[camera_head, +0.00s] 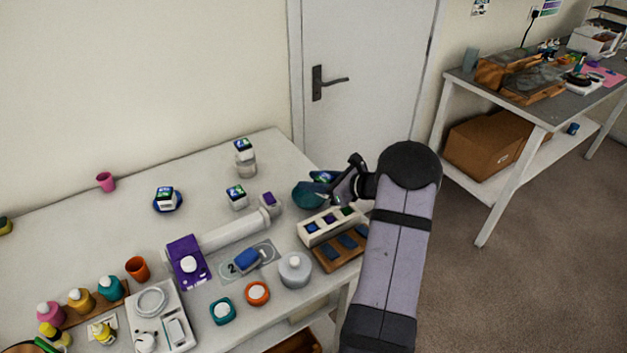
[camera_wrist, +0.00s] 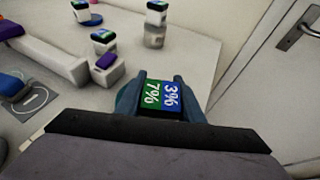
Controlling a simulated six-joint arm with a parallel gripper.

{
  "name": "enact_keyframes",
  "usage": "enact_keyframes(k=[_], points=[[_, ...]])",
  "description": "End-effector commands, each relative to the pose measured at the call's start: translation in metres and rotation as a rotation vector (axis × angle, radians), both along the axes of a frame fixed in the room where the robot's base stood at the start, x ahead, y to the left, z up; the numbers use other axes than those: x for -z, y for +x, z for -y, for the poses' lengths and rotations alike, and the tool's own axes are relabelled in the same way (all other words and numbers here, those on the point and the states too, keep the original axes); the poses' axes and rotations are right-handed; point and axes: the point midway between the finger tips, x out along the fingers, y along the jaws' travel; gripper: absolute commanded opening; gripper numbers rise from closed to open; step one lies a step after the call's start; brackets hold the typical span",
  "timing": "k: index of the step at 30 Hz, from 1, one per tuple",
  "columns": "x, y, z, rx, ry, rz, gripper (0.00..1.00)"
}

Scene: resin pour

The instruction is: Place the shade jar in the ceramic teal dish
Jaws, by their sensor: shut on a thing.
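My gripper (camera_head: 335,186) is shut on a shade jar (camera_head: 322,176) with a green and blue top. The ceramic teal dish (camera_head: 303,198) is at the table's right end, under and beside the held jar. The fingers and jar hide part of the dish. I cannot tell whether the jar touches the dish's bottom.
Similar jars stand on a blue saucer (camera_head: 178,207), on a pale round stand (camera_head: 246,167) and on the table (camera_head: 237,201). A white rack (camera_head: 312,236) of small blocks and a brown tray (camera_head: 330,263) lie just in front of the dish. The back left table is mostly clear.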

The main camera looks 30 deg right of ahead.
Motion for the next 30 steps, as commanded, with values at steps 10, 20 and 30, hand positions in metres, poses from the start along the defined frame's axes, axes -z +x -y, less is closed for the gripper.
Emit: enact_keyframes(k=[10, 20, 30], points=[[0.009, 0.000, 0.000, 0.000, 0.000, 0.000, 0.10], [0.012, 0.000, 0.000, 0.000, 0.000, 0.000, 0.46], [0.011, 0.000, 0.000, 0.000, 0.000, 0.000, 0.53]])
